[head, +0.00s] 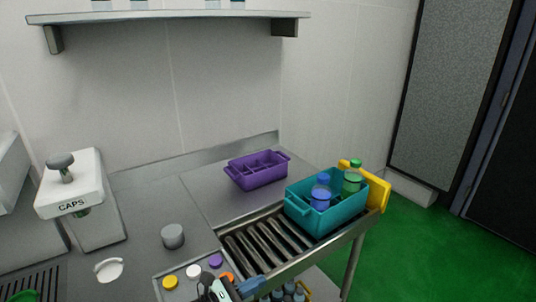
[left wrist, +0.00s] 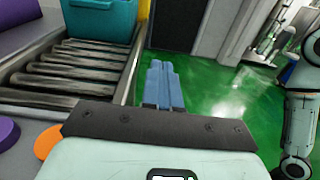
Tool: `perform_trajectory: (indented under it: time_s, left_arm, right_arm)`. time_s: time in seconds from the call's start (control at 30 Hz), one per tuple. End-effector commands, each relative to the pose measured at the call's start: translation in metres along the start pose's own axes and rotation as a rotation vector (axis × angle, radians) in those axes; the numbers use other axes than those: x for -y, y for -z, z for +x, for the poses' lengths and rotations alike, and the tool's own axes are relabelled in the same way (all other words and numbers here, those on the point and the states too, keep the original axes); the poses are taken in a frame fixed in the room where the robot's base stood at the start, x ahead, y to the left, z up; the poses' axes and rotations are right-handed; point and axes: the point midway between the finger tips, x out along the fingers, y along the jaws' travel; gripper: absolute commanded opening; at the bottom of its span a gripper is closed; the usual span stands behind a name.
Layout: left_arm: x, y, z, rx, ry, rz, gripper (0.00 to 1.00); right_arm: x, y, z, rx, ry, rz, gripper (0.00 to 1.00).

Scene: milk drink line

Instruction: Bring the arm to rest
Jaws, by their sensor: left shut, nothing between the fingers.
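My left gripper (head: 250,286) is at the bottom middle of the head view, near the front edge of the roller conveyor. Its blue fingers (left wrist: 163,84) point away in the left wrist view, side by side and shut, with nothing between them. The fingers are beside the conveyor's edge, over the green floor in that view. My right gripper does not show.
A teal crate (head: 298,213) with capped bottles stands on the rollers (head: 262,240) by a yellow end stop (head: 376,194). A purple divided tray (head: 252,178), a caps dispenser (head: 68,196) and a tray of coloured caps (head: 178,270) are on the counter. Green floor (head: 420,240) is clear at right.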

Motion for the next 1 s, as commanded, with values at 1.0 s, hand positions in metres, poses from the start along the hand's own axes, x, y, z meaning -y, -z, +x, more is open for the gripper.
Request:
perform_trajectory:
  time_s: [1.0]
  left_arm:
    - [0.238,0.341,-0.252,-0.725,1.255,1.301,0.0]
  right_arm:
    - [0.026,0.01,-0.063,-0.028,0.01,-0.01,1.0]
